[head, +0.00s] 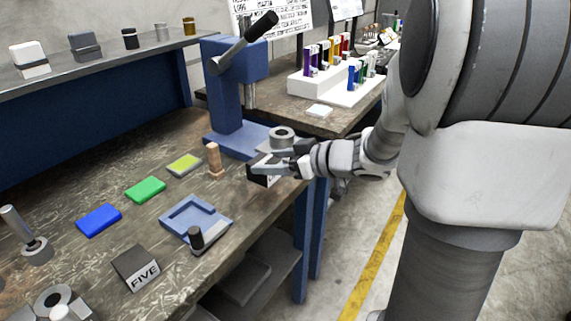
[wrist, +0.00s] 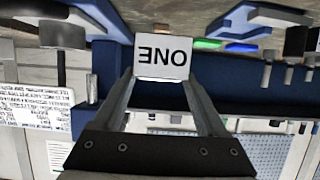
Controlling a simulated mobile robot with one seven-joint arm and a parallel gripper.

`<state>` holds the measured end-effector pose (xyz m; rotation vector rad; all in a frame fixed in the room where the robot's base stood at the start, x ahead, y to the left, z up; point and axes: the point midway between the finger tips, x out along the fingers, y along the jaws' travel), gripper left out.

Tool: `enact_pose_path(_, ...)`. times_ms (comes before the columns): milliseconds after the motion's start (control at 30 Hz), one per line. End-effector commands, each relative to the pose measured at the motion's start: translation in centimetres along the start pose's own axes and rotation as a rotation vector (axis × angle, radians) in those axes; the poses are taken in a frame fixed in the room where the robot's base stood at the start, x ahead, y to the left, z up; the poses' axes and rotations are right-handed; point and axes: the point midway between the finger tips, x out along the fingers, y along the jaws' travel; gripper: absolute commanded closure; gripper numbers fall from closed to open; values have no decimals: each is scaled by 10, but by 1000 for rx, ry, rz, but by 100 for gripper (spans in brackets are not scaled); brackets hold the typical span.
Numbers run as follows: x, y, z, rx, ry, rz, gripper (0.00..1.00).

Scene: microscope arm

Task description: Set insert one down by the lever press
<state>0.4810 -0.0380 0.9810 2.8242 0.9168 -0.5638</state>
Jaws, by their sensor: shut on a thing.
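Insert one, a small block with a white face, is held between the fingers of my gripper (head: 268,162). In the wrist view insert one (wrist: 161,58) shows the word ONE upside down between the two fingers. In the head view insert one (head: 262,172) is partly hidden by the fingers, close to the bench's right edge. The blue lever press (head: 228,95) stands just behind and left of it, with its dark lever raised. I cannot tell whether the block touches the bench.
A grey ring-shaped part (head: 282,136) is by the press base. A wooden peg (head: 214,160), a blue tray (head: 178,228) and a block marked FIVE (head: 138,268) stand on the bench (head: 165,170). Coloured pads lie further left. A second table (head: 335,122) with racks is behind.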

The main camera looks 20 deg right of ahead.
Motion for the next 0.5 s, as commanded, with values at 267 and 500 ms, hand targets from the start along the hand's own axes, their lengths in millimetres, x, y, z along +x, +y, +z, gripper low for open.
enact_pose_path(267,44,-3,5,-4,7,-1,100)
enact_pose_path(500,52,-4,9,-4,6,0,100)
